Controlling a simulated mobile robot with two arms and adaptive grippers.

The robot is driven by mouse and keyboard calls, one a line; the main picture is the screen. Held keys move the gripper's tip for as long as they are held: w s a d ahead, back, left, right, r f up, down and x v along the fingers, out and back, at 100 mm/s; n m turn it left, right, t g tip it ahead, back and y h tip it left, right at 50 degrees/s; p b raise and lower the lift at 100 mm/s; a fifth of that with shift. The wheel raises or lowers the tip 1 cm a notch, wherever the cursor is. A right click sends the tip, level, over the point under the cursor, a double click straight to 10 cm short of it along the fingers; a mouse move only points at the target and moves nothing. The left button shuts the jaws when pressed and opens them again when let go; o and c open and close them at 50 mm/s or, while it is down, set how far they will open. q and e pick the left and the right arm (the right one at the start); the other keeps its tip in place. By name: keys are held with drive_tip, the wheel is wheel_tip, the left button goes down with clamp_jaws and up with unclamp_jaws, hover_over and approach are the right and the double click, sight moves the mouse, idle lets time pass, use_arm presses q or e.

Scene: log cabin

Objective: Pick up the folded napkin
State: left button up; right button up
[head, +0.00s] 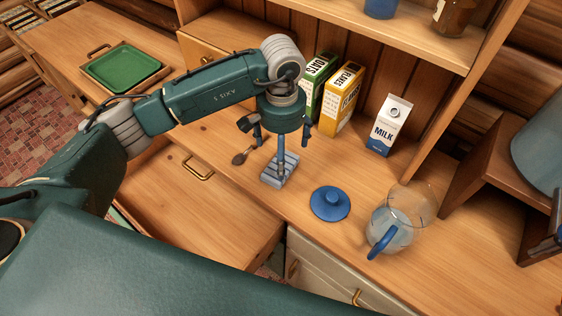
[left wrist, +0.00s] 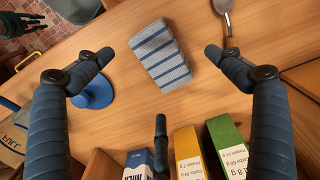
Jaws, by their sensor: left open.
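In the left wrist view the napkin (left wrist: 160,55) shows whole, between and beyond my open fingers. My left gripper (head: 281,147) points down above the napkin, its fingers spread and empty; one finger covers part of the napkin in the head view. In the left wrist view a dark shape at the top left corner looks like my right gripper (left wrist: 20,22), cut off and too small to read.
The blue lid (head: 330,203) and a glass pitcher (head: 398,235) stand to the right. An oats box (head: 317,82), flakes box (head: 342,98) and milk carton (head: 390,124) stand behind. A green tray (head: 122,67) is far left.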

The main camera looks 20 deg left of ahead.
use_arm(q)
drive_tip(key=shift+f, duration=0.35)
drive_tip(key=f+p, duration=0.2)
drive_tip(key=f, duration=0.1)
drive_tip(key=d+f+p, duration=0.1)
drive_tip(key=f, duration=0.1)
drive_tip(key=shift+w, duration=0.25)
drive_tip(key=shift+a+f, duration=0.1)
drive_tip(key=shift+f, duration=0.1)
drive_tip(key=c, duration=1.2)
use_arm(e)
drive_tip(key=r, duration=0.1)
drive_tip(key=w+r, duration=0.1)
drive_tip(key=r, duration=0.1)
drive_tip(key=shift+w+a+r, duration=0.1)
drive_tip(key=shift+w+r, duration=0.05)
drive_tip(key=shift+w, duration=0.2)
